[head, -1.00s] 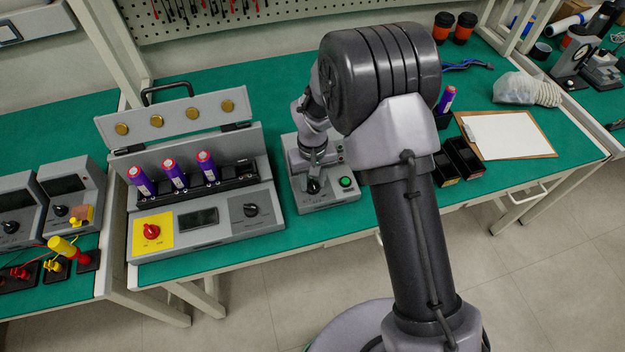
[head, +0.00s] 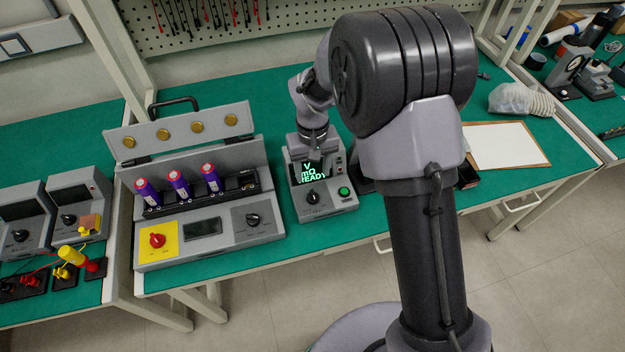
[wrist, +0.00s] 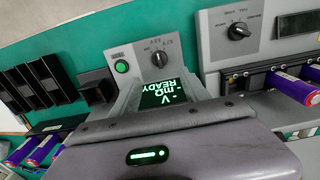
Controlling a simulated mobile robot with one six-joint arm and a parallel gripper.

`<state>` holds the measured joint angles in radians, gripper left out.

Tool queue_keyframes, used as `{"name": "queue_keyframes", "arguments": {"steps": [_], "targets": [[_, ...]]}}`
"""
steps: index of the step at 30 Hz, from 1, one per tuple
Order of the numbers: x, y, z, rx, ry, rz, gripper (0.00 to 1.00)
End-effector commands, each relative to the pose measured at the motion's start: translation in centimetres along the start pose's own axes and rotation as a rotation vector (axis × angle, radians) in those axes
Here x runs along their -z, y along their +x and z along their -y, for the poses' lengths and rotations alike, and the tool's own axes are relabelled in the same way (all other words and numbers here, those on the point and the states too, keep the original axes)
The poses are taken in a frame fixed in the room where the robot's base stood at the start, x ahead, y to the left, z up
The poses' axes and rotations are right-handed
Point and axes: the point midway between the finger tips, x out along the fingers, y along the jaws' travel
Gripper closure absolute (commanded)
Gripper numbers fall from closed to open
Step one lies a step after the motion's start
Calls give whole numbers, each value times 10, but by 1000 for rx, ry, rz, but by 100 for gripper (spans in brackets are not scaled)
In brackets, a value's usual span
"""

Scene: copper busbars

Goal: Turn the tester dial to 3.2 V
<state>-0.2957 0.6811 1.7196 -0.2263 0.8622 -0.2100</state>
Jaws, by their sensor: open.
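The tester (head: 330,209) is a small grey box on the green bench, with a lit screen (head: 318,177) reading V, mΩ and READY. Its black dial (head: 312,197) sits on the front panel left of a green button (head: 344,192). In the wrist view the dial (wrist: 159,58) is upside-down, with small voltage marks beside it; I cannot tell exactly which mark it points to. My gripper (head: 314,150) is open, above and behind the dial near the screen, apart from the dial. Its fingertips are hard to make out.
A grey case (head: 210,228) with raised lid, three purple cells, a red knob (head: 157,240) and its own black dial (head: 253,219) stands close left of the tester. A clipboard (head: 505,146) lies to the right. Black bins (wrist: 35,82) show in the wrist view.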

Motion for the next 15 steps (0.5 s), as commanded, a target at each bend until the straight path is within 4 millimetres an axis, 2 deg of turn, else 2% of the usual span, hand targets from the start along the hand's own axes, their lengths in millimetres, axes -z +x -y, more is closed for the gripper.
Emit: {"name": "queue_keyframes", "arguments": {"steps": [1, 6, 10, 15], "targets": [[1, -21, 0, 0, 1, -4, 46], [0, -59, 0, 0, 0, -2, 46], [0, -72, 0, 0, 1, 0, 46], [0, -73, 0, 0, 0, 1, 46]]}}
